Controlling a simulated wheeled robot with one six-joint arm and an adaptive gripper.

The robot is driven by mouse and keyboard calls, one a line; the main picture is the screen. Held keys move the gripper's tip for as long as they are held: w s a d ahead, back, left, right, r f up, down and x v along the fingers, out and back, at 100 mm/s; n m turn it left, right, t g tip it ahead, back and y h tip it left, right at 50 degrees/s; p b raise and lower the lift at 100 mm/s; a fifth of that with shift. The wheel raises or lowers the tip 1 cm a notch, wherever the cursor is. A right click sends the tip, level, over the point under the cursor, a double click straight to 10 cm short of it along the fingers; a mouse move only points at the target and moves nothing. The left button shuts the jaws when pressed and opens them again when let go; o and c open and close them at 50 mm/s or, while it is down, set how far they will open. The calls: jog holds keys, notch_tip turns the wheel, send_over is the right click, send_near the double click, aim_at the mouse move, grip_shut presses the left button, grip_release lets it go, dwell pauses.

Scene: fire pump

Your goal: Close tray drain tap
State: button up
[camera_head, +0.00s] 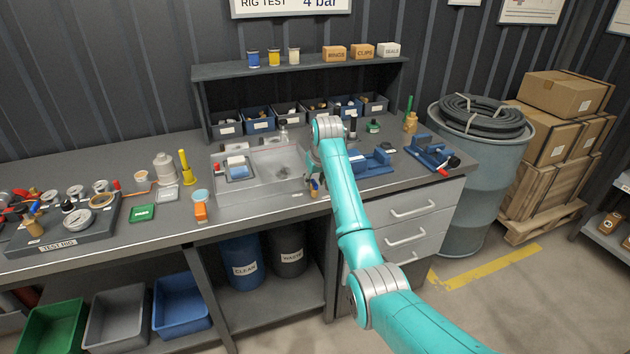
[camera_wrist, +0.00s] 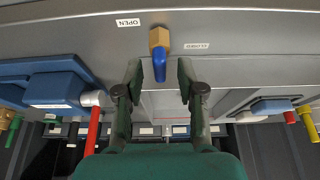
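The tray drain tap (camera_wrist: 158,41) has a brass body and a blue lever (camera_wrist: 159,65), which points straight down in the wrist view. An OPEN label (camera_wrist: 128,22) is left of it and a CLOSED label (camera_wrist: 196,45) is right of it. My gripper (camera_wrist: 160,70) is open, one finger on each side of the lever, with a gap showing on both sides. In the head view the tap (camera_head: 314,189) shows small at the front right of the grey tray (camera_head: 240,192). My gripper (camera_head: 313,165) is just above it there, partly hidden by my arm.
Blue vises (camera_head: 372,161) stand right of the tray; one red-handled vise is close in the wrist view (camera_wrist: 62,88). A shelf with bins (camera_head: 258,119) is behind. The floor at front right is clear.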

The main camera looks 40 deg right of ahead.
jog(key=shift+f, duration=0.1)
grip_shut()
jog(key=shift+m, duration=0.3)
jog(key=m, duration=0.1)
jog(key=m+h, duration=0.1)
jog(key=m, duration=0.1)
jog(key=shift+a+m+g+h, duration=0.1)
jog(key=shift+m+g+h, duration=0.2)
jog(key=m+g+h, duration=0.1)
jog(key=m, duration=0.3)
jog(key=shift+w+m, duration=0.15)
jog(key=shift+m, duration=0.15)
jog(key=m+g, duration=0.1)
jog(key=m, duration=0.1)
jog(key=m+g, duration=0.1)
jog(key=m, duration=0.2)
jog(key=shift+w+a+h, duration=0.1)
jog(key=shift+h, duration=0.3)
jog(key=shift+m+g, duration=0.9)
jog(key=shift+m, duration=1.1)
